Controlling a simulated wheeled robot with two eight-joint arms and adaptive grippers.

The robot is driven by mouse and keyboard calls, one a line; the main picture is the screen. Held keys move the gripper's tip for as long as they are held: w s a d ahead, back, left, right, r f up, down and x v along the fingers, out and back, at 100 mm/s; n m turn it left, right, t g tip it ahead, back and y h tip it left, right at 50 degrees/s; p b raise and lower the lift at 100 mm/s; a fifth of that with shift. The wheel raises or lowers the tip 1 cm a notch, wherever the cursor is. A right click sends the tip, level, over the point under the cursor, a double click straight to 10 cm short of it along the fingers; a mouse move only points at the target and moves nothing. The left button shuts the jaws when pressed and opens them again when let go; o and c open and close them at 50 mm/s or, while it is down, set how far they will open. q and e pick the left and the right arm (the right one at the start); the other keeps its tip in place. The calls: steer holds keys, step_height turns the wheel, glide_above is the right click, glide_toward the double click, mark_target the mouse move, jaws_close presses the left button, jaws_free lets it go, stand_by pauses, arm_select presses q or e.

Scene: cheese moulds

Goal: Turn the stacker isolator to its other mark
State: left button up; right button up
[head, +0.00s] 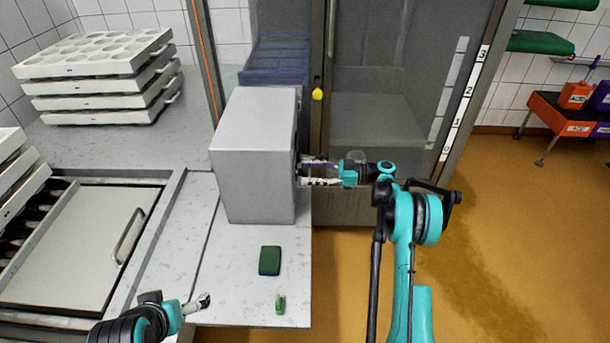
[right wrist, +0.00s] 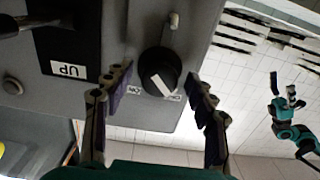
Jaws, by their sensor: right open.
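The grey stacker control box (head: 255,150) stands on the steel worktop. In the right wrist view its face (right wrist: 120,105) appears upside down and carries a round black isolator knob (right wrist: 157,73) with a white pointer bar. An "ON" mark (right wrist: 134,89) lies beside the knob; a second small mark (right wrist: 173,98) by the bar's lower end is too small to read. My right gripper (head: 306,172) is at the box's right side, its open fingers (right wrist: 155,92) spread either side of the knob, apparently not touching it. My left gripper (head: 205,300) is over the worktop's front, empty, with fingers apparently apart.
Near the knob are a black panel with an "UP" label (right wrist: 68,69) and a small peg (right wrist: 174,20). A green sponge (head: 269,260) and small green item (head: 280,302) lie on the worktop. White mould stacks (head: 100,85) stand left; a glass-doored cabinet (head: 400,90) stands behind.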

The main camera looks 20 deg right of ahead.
steer(key=shift+w+a, duration=0.2)
steer(key=shift+a, duration=0.45)
steer(key=c, duration=1.2)
